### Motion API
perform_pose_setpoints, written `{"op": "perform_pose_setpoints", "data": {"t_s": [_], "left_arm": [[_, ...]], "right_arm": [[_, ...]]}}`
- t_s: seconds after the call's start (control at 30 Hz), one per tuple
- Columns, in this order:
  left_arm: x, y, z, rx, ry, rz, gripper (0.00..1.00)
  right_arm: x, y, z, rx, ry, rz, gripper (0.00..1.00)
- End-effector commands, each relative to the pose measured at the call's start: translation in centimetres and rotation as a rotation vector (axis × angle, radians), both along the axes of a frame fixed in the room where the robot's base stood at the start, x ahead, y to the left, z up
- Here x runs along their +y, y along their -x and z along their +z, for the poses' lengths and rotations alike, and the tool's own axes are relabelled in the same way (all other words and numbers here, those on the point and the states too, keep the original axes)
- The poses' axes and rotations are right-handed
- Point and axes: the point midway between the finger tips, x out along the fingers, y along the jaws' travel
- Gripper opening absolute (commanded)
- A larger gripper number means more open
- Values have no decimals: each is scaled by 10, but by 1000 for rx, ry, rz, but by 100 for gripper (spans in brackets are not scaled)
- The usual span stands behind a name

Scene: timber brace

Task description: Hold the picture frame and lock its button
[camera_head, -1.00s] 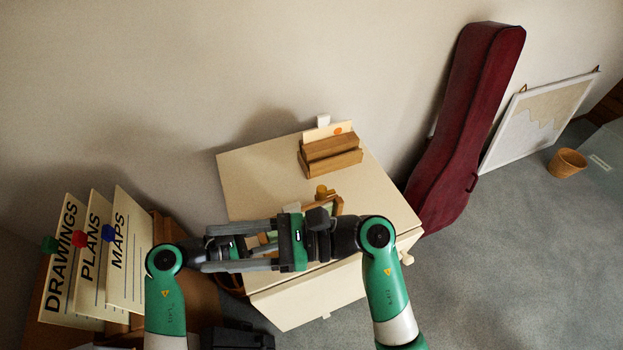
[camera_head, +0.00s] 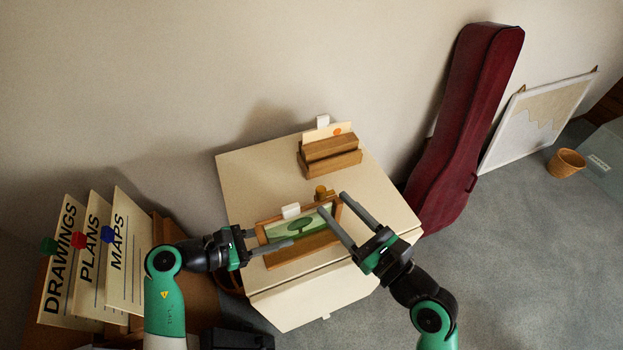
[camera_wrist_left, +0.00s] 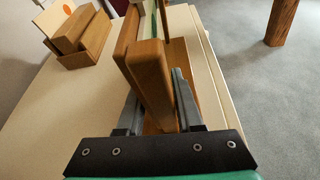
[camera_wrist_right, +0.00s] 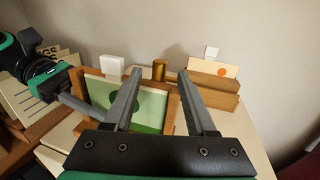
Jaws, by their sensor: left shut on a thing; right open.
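The wooden picture frame (camera_head: 284,261) with a green tree picture stands on the cream cabinet top. My left gripper (camera_head: 272,238) is shut on its left side; in the left wrist view the wooden edge (camera_wrist_left: 152,85) lies between the fingers. A white block (camera_head: 291,211) shows at the frame's top edge, also in the right wrist view (camera_wrist_right: 112,66). A brass knob (camera_head: 321,190) shows by the frame's upper right corner, also in the right wrist view (camera_wrist_right: 159,69). I cannot tell which is the button. My right gripper (camera_head: 332,203) is open and empty near that corner.
A wooden holder (camera_head: 331,153) with a card stands at the back of the cabinet top (camera_head: 245,170). Signboards (camera_head: 95,255) stand at the left. A dark red instrument case (camera_head: 468,125) leans on the wall at the right. The cabinet's right part is clear.

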Motion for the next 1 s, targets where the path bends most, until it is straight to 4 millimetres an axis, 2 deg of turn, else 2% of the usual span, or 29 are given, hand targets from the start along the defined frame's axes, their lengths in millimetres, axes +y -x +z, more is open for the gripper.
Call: {"op": "perform_pose_setpoints", "data": {"t_s": [0.2,0.33,0.5,0.77,1.0], "left_arm": [[1,0,-3,2,-4,1,0],[1,0,-3,2,-4,1,0],[1,0,-3,2,-4,2,0],[1,0,-3,2,-4,2,0],[1,0,-3,2,-4,2,0]], "right_arm": [[29,-44,0,0,0,4,56],[41,-63,0,-1,-1,3,56],[48,-75,0,-1,-1,1,56],[49,-76,0,-1,-1,1,56],[49,-75,0,0,0,1,13]]}}
